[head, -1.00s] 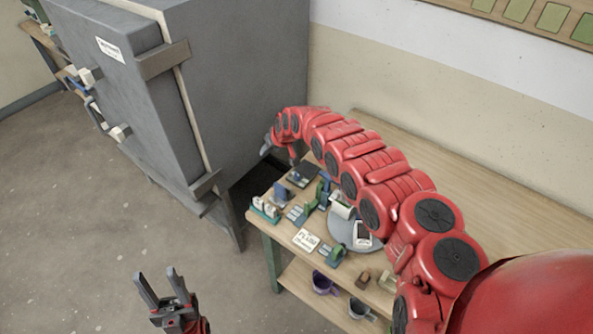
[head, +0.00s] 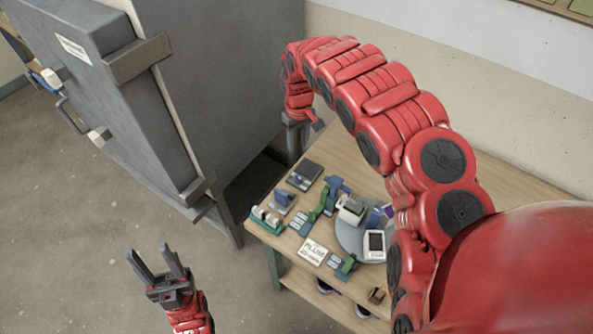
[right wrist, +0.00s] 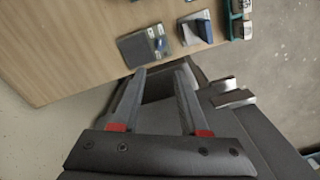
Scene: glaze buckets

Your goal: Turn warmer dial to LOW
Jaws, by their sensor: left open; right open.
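A small dark flat-topped device (head: 304,175) sits at the table's far left corner and looks like the warmer. It also shows in the right wrist view as a grey plate with a small front panel (right wrist: 135,48). Its dial is too small to make out, and I cannot read a LOW mark. My right gripper (head: 294,150) points down above the table's far edge, apart from the device. In the right wrist view its open, empty fingers (right wrist: 160,70) lie below the device in the picture. My left gripper (head: 150,250) is open and empty over the floor.
The wooden table (head: 350,155) holds several small devices, a round grey disc (head: 349,238) and a "PLUM" card (head: 313,251). A large grey kiln-like cabinet (head: 235,80) stands close on the left. The table's far strip is mostly clear.

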